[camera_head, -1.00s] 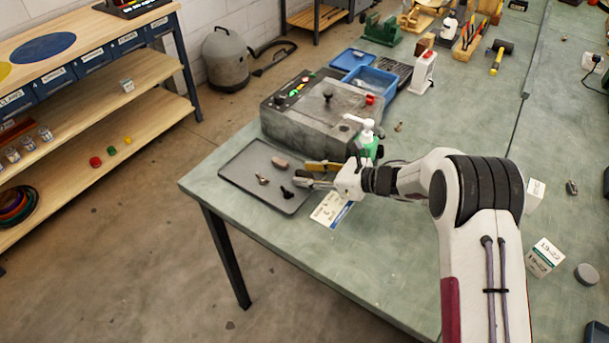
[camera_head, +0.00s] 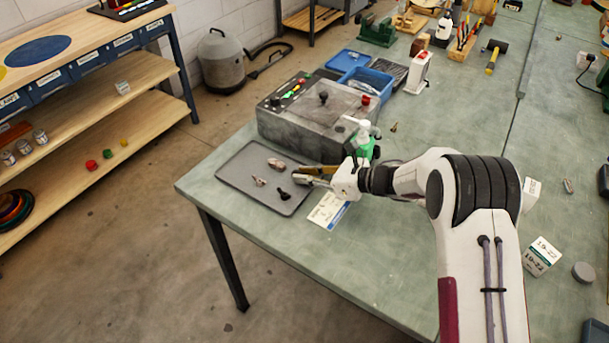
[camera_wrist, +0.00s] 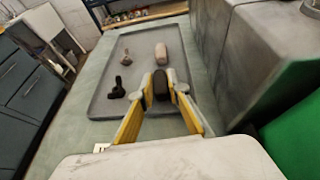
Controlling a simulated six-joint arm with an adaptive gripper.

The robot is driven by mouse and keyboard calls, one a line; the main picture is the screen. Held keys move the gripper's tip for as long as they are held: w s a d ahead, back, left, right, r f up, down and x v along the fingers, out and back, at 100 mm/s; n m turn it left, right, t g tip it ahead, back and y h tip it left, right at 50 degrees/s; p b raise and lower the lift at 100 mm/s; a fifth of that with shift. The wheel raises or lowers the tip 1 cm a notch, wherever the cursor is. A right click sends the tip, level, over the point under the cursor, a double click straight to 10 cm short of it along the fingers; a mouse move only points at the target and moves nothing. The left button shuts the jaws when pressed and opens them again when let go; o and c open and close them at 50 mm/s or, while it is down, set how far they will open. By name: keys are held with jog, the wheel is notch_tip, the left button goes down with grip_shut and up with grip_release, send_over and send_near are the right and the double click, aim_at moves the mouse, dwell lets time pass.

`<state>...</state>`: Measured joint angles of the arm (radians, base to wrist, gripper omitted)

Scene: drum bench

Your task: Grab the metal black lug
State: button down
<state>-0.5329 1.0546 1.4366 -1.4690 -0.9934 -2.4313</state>
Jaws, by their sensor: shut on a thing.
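My gripper (camera_wrist: 161,84) has its yellow fingers closed on a dark, block-like piece (camera_wrist: 160,86) at the right side of the grey tray (camera_wrist: 103,62). This piece looks black, and the fingers hide its sides. I cannot tell whether it touches the tray. In the head view my gripper (camera_head: 296,173) is over the tray's right edge, and the held piece is hardly visible. A second black piece, with a knob and a short stem, lies apart on the tray (camera_wrist: 117,88); it also shows in the head view (camera_head: 283,194).
A pinkish-brown rounded piece (camera_wrist: 161,54) and a small brownish piece (camera_wrist: 125,58) lie on the tray. A grey machine box (camera_head: 310,120) stands close behind. A green bottle (camera_head: 364,145) is beside my wrist, and a printed card (camera_head: 328,210) lies below it.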

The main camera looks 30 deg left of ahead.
notch_tip(320, 180, up, 10)
dwell(0.6)
